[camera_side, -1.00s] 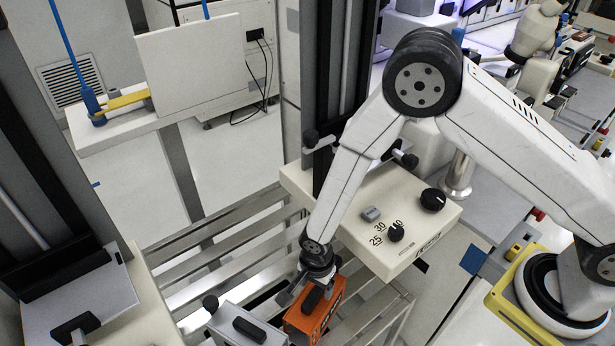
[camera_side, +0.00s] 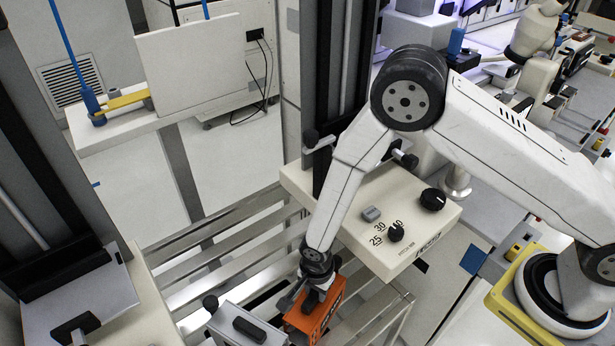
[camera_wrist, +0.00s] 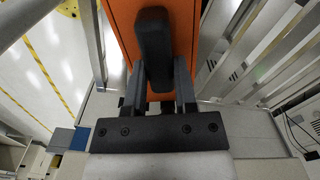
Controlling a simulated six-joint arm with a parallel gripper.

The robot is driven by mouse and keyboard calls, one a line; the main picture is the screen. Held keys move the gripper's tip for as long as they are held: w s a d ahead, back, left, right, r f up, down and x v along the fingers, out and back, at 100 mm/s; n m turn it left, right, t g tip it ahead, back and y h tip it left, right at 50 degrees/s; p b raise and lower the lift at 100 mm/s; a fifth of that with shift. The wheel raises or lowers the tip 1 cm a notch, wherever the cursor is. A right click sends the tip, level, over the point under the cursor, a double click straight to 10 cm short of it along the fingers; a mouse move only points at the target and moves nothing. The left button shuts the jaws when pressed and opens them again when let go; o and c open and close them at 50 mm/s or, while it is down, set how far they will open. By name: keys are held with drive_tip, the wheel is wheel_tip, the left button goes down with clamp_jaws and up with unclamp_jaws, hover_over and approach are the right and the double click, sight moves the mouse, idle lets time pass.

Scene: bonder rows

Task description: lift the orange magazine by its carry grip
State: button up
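The orange magazine (camera_side: 314,318) stands on the slatted rack in the side view, upright as far as I can tell, beside a grey magazine. In the wrist view the orange magazine (camera_wrist: 121,22) lies ahead of my gripper. Its black carry grip (camera_wrist: 153,45) runs lengthwise along its top. My gripper (camera_wrist: 160,72) has one finger on each side of the near end of the grip. The fingers look apart, and I see no clear clamping. In the side view my gripper (camera_side: 312,296) is low over the orange magazine and hides most of the grip.
A grey magazine (camera_side: 228,318) with a black grip stands close on the left. A cream machine block (camera_side: 400,255) with knobs rises just behind and to the right. Metal rack rails (camera_side: 225,238) run around the magazines. A white panel (camera_side: 200,62) stands at the back left.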

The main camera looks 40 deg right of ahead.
clamp_jaws()
idle(1.1)
